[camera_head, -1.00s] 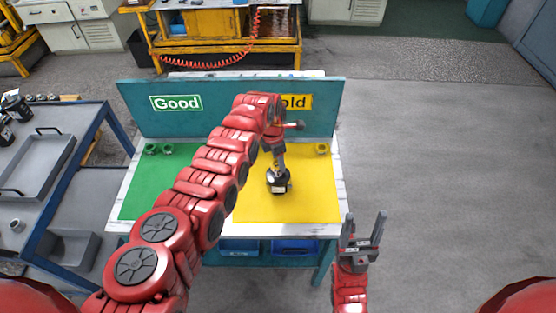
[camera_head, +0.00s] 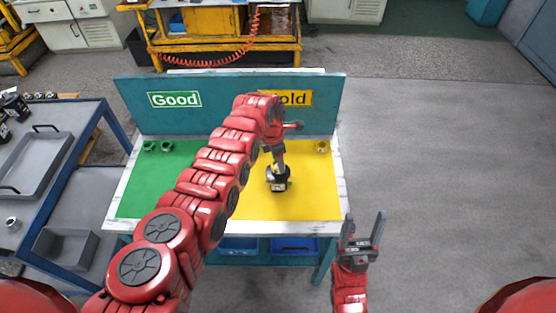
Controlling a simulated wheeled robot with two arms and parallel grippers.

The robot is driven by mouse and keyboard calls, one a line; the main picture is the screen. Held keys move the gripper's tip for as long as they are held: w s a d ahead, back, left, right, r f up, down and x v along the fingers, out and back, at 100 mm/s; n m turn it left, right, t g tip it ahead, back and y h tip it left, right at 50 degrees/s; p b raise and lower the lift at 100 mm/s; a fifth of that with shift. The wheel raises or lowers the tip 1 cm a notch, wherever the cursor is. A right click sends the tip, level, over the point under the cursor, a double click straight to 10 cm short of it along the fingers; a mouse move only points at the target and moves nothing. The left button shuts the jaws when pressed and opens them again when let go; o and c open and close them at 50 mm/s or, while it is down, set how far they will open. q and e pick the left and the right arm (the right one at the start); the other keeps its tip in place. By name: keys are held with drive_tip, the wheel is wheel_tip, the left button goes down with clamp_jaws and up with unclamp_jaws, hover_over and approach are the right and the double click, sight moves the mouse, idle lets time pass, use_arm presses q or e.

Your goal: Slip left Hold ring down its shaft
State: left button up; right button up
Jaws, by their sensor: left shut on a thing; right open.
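My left arm reaches in from the left over the table, and its gripper (camera_head: 279,168) points down right above a dark motor (camera_head: 278,184). The motor stands on the yellow Hold mat (camera_head: 309,205). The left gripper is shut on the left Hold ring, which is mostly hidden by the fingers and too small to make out. I cannot tell how far the ring is around the motor's shaft. Another yellowish ring (camera_head: 322,147) sits at the back right of the mat. My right gripper (camera_head: 363,228) is open and empty, off the table's front right corner.
Two green rings (camera_head: 149,146) (camera_head: 168,146) stand at the back of the green Good mat (camera_head: 143,190). A teal back panel (camera_head: 225,121) with signs rises behind the mats. A side bench with a grey tray (camera_head: 38,160) stands left. The floor to the right is clear.

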use_arm(q)
drive_tip(key=shift+f, duration=0.45)
drive_tip(key=o, duration=1.4)
drive_tip(key=shift+r, duration=0.1)
wheel_tip(320, 180, up, 6)
drive_tip(key=p, duration=0.4)
drive_tip(key=shift+p, duration=0.3)
